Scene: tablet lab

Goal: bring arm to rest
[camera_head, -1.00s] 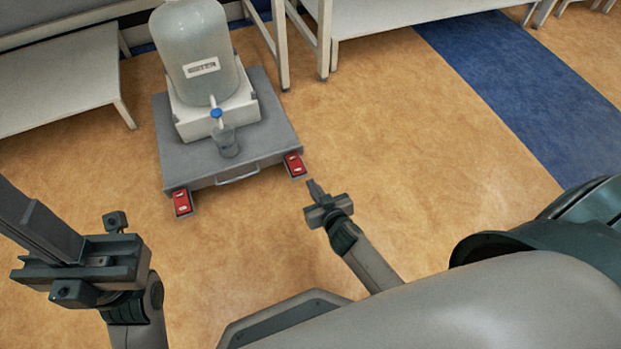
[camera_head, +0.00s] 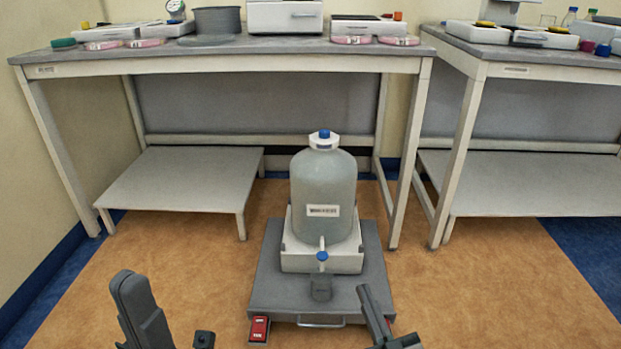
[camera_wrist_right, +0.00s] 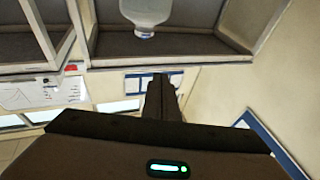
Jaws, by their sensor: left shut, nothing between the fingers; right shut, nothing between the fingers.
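My left gripper (camera_head: 128,284) is at the lower left of the head view, its fingers together and pointing up, with nothing held. My right gripper (camera_head: 364,292) is at the bottom of the head view, right of centre, also shut and empty. Its fingers overlap the front right part of the grey wheeled platform (camera_head: 265,290) in the picture. The right gripper's closed fingers also show at the centre of the right wrist view (camera_wrist_right: 161,88). Most of both arms is below the head view's edge.
A large grey bottle (camera_head: 324,185) with a blue cap stands on the platform, a small beaker (camera_head: 321,288) below its tap. Behind are a workbench (camera_head: 220,62), a second bench (camera_head: 520,70) and a low shelf (camera_head: 180,180). Floor is clear on both sides of the platform.

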